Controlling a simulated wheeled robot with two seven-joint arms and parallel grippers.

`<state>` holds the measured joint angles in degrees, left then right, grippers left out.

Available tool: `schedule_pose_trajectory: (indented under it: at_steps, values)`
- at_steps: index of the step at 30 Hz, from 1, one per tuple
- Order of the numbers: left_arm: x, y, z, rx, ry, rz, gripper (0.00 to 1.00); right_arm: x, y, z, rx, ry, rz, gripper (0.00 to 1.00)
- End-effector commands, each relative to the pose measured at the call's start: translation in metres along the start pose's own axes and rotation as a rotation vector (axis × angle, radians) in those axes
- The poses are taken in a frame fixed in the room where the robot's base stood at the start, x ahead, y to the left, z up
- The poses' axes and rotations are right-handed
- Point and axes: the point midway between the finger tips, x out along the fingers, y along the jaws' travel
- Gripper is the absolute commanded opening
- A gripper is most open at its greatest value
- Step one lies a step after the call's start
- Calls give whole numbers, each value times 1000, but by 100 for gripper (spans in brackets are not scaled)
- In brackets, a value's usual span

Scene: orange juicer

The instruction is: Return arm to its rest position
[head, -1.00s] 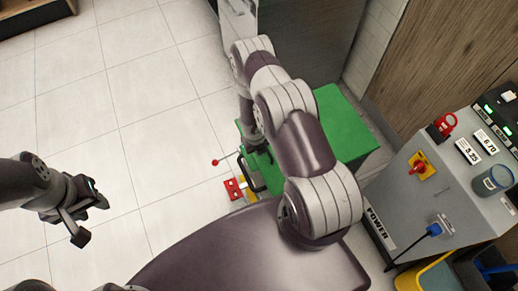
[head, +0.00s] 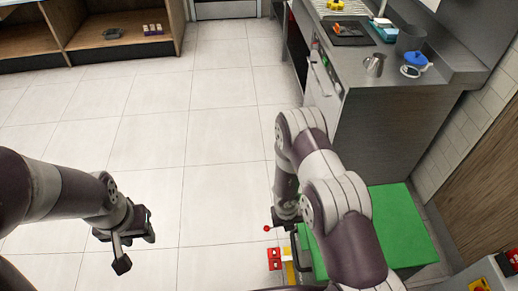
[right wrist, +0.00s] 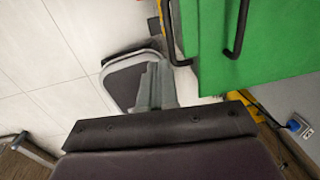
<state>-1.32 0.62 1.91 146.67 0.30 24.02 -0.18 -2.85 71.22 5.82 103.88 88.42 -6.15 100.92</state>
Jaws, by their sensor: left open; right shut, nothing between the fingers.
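My left gripper (head: 136,250) hangs open and empty over the tiled floor at the left of the head view. My right arm reaches down at the right of that view, in front of a green cabinet (head: 405,228). My right gripper (head: 287,212) is partly hidden by its own arm. It looks shut and empty, close to the cabinet's left side. In the right wrist view, its narrow grey fingers (right wrist: 155,85) show at the middle. The green cabinet (right wrist: 265,45) with black handles fills the upper right there.
A grey counter (head: 400,105) stands beyond the right arm, holding a metal jug (head: 374,65), a blue-lidded pot (head: 415,60) and a black tray (head: 350,33). A wooden shelf (head: 115,28) is at the far left. The tiled floor (head: 215,130) between is clear.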

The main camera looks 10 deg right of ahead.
Motion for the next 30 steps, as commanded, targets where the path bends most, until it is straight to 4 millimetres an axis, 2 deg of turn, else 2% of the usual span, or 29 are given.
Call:
schedule_pose_trajectory:
  at_steps: [2, 5, 8, 10, 13, 16, 18, 21, 22, 23, 24, 27, 30]
  values:
    - [0, 0, 0, 0, 0, 0, 41, 0, 0, 0, -13, 0, 0, 0]
    - [0, 0, 0, 0, 0, 0, 41, 0, 3, 0, -148, 1, 18, 0]
    - [0, 0, 0, 0, 0, 0, 41, 0, 13, -19, -537, 26, 86, 0]
    - [0, 0, 0, 0, 0, 0, 41, -15, 22, -34, -912, 23, 159, 0]
    - [0, 0, 0, 0, 0, 0, 41, -62, 30, -47, -1492, -43, 257, 0]
    - [0, 0, 0, 0, 0, 0, 41, -126, 27, -63, -2101, -144, 315, 0]
    - [0, 0, 0, 0, 0, 0, 41, -170, 17, -77, -2491, -204, 318, 0]
    - [0, 0, 0, 0, 0, 0, 41, -227, -4, -100, -2964, -239, 258, 0]
    - [0, 0, 0, 0, 0, 0, 41, -242, -12, -106, -3074, -234, 224, 0]
    - [0, 0, 0, 0, 0, 0, 41, -255, -18, -110, 3098, 219, -178, 0]
    - [0, 0, 0, 0, 0, 0, 41, -270, -26, -115, 3033, 191, -112, 0]
    - [0, 0, 0, 0, 0, 0, 41, -298, -35, -115, 2991, 164, 46, 0]
    - [0, 0, 0, 0, 0, 0, 41, -314, -36, -108, 2997, 173, 152, 0]
